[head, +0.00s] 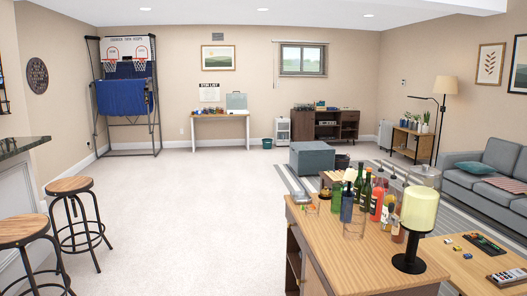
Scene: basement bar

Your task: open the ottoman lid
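A grey-blue box-shaped ottoman (312,160) stands on the floor right of the middle in the head view, near the edge of a striped rug. Its flat top lid (312,147) looks closed. Its lower right corner is partly hidden by things in front of it. It is some way off, beyond the wooden bar cabinet. Neither of my grippers shows in this view.
Two stools (72,187) stand at the left. A grey sofa (482,172) is at the right. The pale carpet (190,230) in the middle is clear.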

